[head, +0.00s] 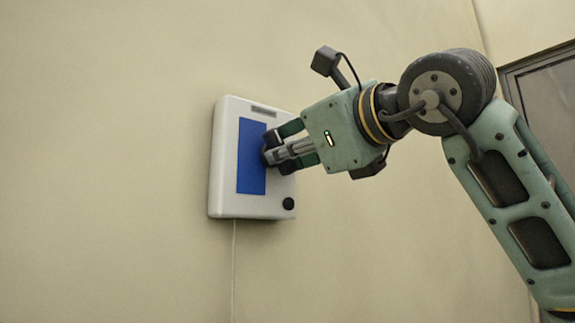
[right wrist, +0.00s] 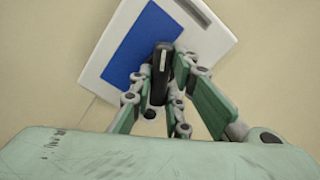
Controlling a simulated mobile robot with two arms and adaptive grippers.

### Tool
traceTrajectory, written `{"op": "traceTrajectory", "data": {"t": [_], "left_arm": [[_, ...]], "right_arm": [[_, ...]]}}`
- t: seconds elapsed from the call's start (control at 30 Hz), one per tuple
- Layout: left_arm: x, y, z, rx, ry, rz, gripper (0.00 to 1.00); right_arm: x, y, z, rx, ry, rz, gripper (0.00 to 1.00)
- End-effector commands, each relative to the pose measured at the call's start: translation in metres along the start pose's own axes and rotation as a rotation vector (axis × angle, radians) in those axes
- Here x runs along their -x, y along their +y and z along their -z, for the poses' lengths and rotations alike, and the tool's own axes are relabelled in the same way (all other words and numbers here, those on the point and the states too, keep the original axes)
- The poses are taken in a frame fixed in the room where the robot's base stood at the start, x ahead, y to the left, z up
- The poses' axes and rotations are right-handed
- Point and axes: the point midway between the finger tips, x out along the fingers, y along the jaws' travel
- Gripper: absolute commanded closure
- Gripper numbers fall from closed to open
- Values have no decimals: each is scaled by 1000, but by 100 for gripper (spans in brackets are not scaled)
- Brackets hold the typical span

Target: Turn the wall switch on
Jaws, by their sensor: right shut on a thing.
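The wall switch is a white box (head: 222,185) with a blue panel (head: 251,165), mounted on the wall left of the middle in the head view. In the right wrist view the box (right wrist: 215,38) is at the top, with its blue panel (right wrist: 140,40). A black knob (right wrist: 160,72) with a pale mark stands out from its face. My right gripper (head: 275,151) reaches the box from the right and is shut on this knob, which its fingers mostly hide in the head view. My left gripper is in neither view.
A small round black button (head: 289,204) is at the box's lower right corner. A thin cable (head: 233,270) runs down the wall from the box. A dark framed panel (head: 545,95) is at the far right. The wall around the box is bare.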

Motion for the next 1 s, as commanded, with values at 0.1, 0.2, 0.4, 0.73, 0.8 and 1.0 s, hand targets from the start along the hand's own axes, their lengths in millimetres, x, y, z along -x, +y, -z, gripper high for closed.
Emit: {"op": "traceTrajectory", "data": {"t": [0.1,0.2,0.4,0.73,0.8,1.0], "left_arm": [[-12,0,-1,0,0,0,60],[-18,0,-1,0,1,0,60],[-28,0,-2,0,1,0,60],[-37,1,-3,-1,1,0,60],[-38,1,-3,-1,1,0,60],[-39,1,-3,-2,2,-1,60]], "right_arm": [[0,2,2,-109,-1,1,100],[0,2,2,-199,-2,0,100],[0,1,1,-358,-2,2,100],[0,0,0,-524,-3,1,100],[0,0,0,-542,-3,1,100],[0,0,-1,-569,-3,2,100]]}}
